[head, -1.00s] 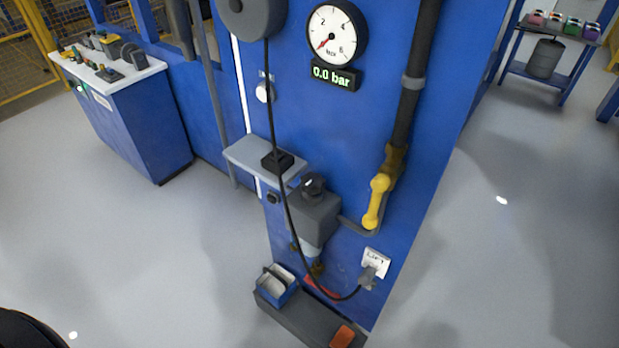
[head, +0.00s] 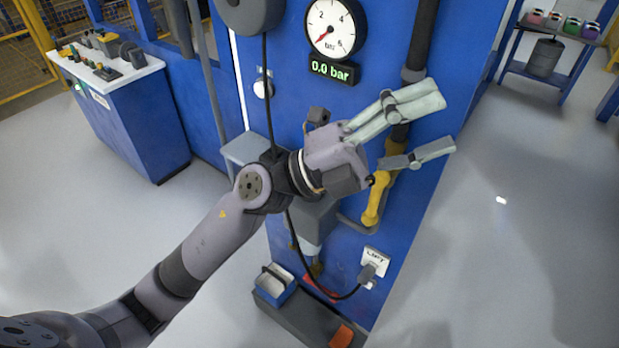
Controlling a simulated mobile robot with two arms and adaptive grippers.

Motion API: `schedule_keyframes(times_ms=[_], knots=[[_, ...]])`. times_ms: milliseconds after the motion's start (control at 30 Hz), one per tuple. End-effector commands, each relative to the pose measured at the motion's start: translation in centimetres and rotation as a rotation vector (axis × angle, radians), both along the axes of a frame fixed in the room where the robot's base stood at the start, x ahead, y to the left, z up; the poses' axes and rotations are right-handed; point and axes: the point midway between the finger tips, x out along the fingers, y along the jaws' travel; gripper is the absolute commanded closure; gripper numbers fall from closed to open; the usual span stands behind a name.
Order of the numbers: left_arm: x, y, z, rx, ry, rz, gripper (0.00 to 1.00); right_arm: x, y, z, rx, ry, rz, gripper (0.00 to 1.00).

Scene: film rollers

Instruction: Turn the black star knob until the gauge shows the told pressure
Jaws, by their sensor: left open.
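The round white gauge (head: 334,27) is on the blue panel at the top; its red needle points to the low end of the scale. The display (head: 334,72) below it reads 0.0 bar in green. My left gripper (head: 446,124) is open and empty, its pale fingers spread in front of the dark pipe and the blue panel. My left wrist hides the black star knob on the grey regulator (head: 316,219); only the lower part of the regulator shows. My right gripper is not in view.
The yellow lever (head: 374,202) on the dark pipe is close below my left gripper. A black cable (head: 293,245) hangs down the panel to a socket (head: 374,264). A grey shelf (head: 243,149) juts out left.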

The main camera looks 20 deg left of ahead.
Motion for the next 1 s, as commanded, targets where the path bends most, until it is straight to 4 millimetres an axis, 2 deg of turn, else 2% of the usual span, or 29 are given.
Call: schedule_keyframes(times_ms=[33,100,200,267,300,367,400,467,500,600,700,800,867,1000], knots=[[-0.9,-1.7,-1.0,0.141,-0.084,-0.053,0.44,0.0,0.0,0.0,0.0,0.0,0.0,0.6],[-1.7,-3.3,-3.7,0.361,-0.175,-0.119,0.44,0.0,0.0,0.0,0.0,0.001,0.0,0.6],[-1.1,-3.5,-8.3,0.698,-0.257,-0.168,0.44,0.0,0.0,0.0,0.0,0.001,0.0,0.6],[0.1,-2.3,-11.1,0.91,-0.28,-0.17,0.44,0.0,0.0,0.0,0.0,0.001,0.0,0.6],[1.2,-1.0,-12.7,1.05,-0.283,-0.159,0.44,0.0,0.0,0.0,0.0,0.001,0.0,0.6],[3.2,1.7,-14.6,1.261,-0.268,-0.123,0.44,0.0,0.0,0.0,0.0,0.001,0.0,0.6],[4.5,3.9,-15.4,1.392,-0.245,-0.089,0.44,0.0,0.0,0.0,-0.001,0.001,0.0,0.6],[6.4,7.3,-16.0,1.57,-0.197,-0.028,0.44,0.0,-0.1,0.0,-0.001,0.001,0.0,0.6],[7.4,9.6,-16.0,1.673,-0.16,0.019,0.44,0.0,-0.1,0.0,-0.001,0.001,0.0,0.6],[9.1,14.5,-15.3,1.867,-0.059,0.128,0.44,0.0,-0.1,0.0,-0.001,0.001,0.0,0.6],[9.8,17.6,-14.4,1.977,0.016,0.205,0.44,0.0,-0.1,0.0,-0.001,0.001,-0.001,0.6],[10.1,19.0,-14.1,2.023,0.058,0.24,0.44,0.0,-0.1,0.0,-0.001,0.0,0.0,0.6],[10.2,19.3,-14.3,2.032,0.066,0.246,0.44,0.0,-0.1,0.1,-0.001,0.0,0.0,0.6],[10.8,19.2,-16.0,2.032,0.067,0.24,0.44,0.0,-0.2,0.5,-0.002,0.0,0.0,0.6]])
